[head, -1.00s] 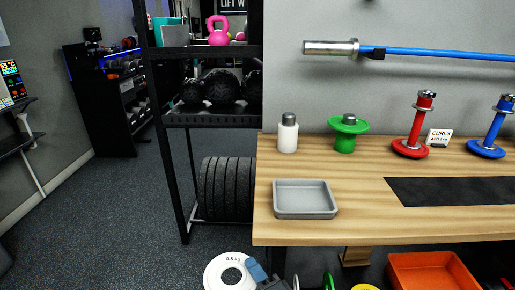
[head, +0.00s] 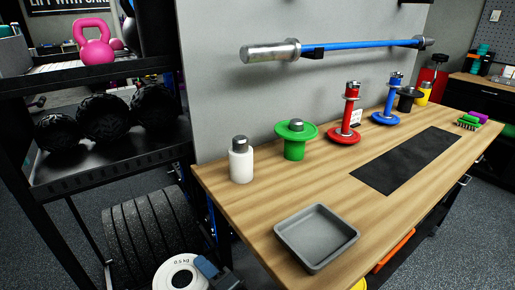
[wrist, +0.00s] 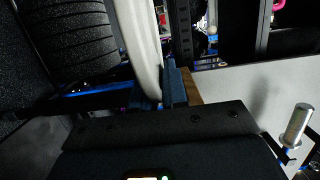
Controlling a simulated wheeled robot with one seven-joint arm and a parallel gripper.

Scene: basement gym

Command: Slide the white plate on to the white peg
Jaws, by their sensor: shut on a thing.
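The white plate (head: 181,275), marked 0.5 kg, is at the bottom of the head view, left of the bench and below its top. My gripper (head: 210,270) is shut on its right rim. In the wrist view the plate (wrist: 140,45) shows nearly edge-on, held at the jaws (wrist: 168,95). The white peg (head: 241,164), a white cylinder with a metal top, stands upright on the bench's near left end. It carries no plate. The plate is apart from the peg, lower and to its left.
A green peg (head: 295,146) with a green plate stands right of the white peg. Red (head: 345,132) and blue (head: 386,113) pegs stand farther along. A grey tray (head: 318,232) lies on the wooden bench (head: 225,205). A shelf rack (head: 110,165) stands left. A blue bar (head: 345,46) hangs above.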

